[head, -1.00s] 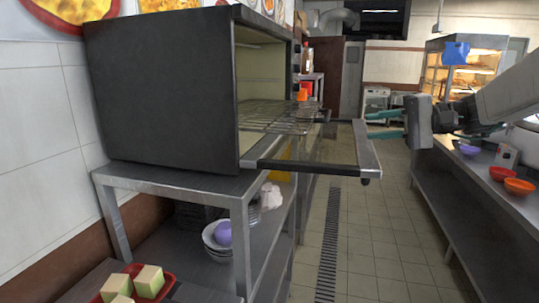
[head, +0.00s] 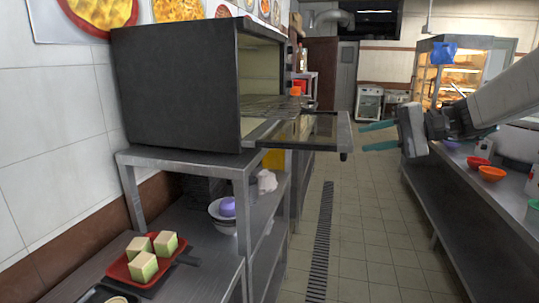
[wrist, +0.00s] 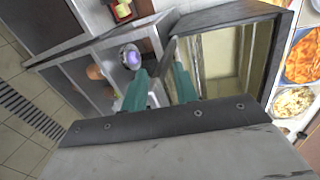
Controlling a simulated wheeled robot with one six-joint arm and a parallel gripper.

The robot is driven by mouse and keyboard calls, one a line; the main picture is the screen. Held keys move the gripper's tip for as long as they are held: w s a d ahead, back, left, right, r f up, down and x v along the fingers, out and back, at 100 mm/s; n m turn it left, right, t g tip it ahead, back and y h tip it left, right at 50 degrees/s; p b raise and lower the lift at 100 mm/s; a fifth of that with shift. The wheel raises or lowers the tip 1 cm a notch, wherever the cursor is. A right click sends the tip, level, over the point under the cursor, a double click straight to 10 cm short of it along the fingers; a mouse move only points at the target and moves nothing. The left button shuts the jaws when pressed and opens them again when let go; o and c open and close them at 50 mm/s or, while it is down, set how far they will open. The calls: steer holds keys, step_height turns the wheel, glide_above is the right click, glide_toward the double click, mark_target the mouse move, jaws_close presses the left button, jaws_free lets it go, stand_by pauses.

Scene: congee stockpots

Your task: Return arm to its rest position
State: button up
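My gripper (head: 378,136) is at the right of the head view, at the end of my arm reaching in from the right edge. Its two teal fingers point left and stand apart with nothing between them. In the wrist view my gripper (wrist: 160,85) shows both teal fingers spread, with the oven and shelf behind them. The fingers are clear of the open oven door (head: 318,130), a gap of floor showing between them in the head view.
A dark oven (head: 180,90) with its door down stands on a metal shelf (head: 190,163) at left. A red tray (head: 118,270) with pale green-sided blocks sits lower. A counter with bowls (head: 491,174) runs along the right. The tiled aisle (head: 370,230) between is clear.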

steer(key=s+d+f+n+h, duration=0.1)
steer(key=s+f+h, duration=0.3)
steer(key=s, duration=0.6)
steer(key=s+d+f+n+g+h, duration=0.1)
steer(key=s+f+h, duration=0.4)
steer(key=s, duration=0.6)
steer(key=s+d+f+n+g+h, duration=0.1)
steer(key=s+f+h, duration=0.3)
steer(key=s, duration=0.7)
steer(key=shift+d+f+n+h, duration=0.15)
steer(key=shift+f+n+h, duration=0.25)
steer(key=shift+n+h, duration=0.15)
